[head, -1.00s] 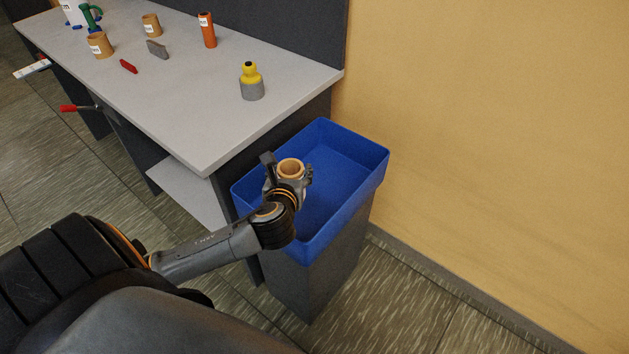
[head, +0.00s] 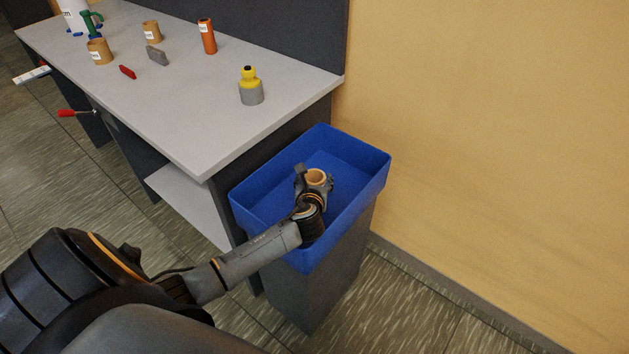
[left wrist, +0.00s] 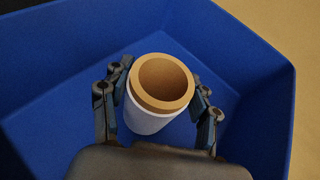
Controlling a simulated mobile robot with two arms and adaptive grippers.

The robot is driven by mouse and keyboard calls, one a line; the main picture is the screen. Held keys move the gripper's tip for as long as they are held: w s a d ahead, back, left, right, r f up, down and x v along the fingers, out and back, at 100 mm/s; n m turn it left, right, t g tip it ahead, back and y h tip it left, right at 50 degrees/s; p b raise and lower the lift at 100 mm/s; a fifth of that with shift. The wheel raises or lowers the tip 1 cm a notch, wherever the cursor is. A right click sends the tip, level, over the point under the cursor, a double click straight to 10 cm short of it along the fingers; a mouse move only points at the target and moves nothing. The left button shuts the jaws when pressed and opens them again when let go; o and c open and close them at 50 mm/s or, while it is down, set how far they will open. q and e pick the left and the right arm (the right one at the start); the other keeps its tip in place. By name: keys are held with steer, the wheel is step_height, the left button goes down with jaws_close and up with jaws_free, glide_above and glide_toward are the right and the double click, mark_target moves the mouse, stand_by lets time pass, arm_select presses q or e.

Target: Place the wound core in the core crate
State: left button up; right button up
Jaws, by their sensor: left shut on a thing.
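The wound core (head: 317,177) is a short brown cardboard tube. In the left wrist view the wound core (left wrist: 158,97) has a white wrap below its brown rim and stands roughly upright between the fingers. My left gripper (head: 315,183) is shut on it, and the left wrist view shows the fingers (left wrist: 160,108) on both its sides. The core crate (head: 258,192) is a blue open bin on a dark grey stand. The gripper and core are over its inside, within its rim in the picture. I cannot tell if the core touches the crate floor. My right gripper is not in view.
A grey-topped table (head: 190,110) stands left of the crate. On it are a yellow-and-grey bottle (head: 251,87), an orange tube (head: 207,36), brown cores (head: 99,51), a red piece (head: 128,72) and a grey block (head: 157,56). A yellow wall (head: 480,130) is on the right.

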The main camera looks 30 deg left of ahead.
arm_select(q)
steer(key=o, duration=1.2)
steer(key=shift+o, duration=0.3)
steer(key=shift+r, duration=0.1)
steer(key=p+v, duration=0.1)
steer(key=v, duration=1.1)
steer(key=shift+p, duration=0.3)
